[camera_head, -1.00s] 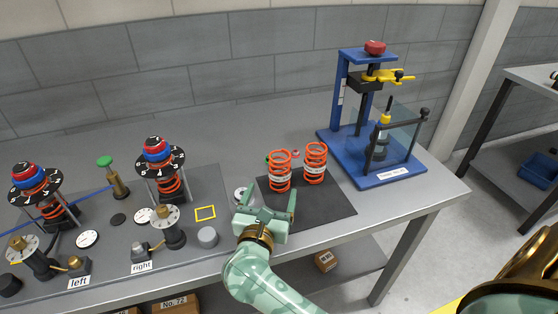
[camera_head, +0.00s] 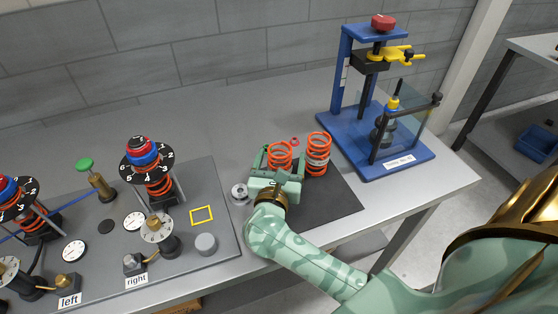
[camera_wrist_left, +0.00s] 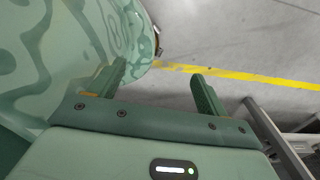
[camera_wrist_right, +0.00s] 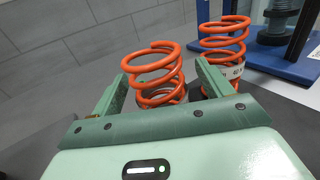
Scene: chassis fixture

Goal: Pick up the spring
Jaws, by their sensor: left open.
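Two orange coil springs with white labels stand upright on a dark mat (camera_head: 335,201). The left spring (camera_head: 280,152) is between the fingers of my right gripper (camera_head: 280,160), which reaches in from the front. In the right wrist view this spring (camera_wrist_right: 155,68) stands between the two fingers, with a gap showing on each side, so the gripper is open around it. The right spring (camera_head: 318,150) stands just beyond the right finger and also shows in the right wrist view (camera_wrist_right: 226,45). My left gripper (camera_wrist_left: 158,72) is open and empty over the floor.
A blue press (camera_head: 370,110) with a clear shield stands at the right. A grey fixture plate (camera_head: 222,232) with dials and spring towers lies at the left. A small metal ring (camera_head: 240,193) sits near the mat. The table behind is mostly clear.

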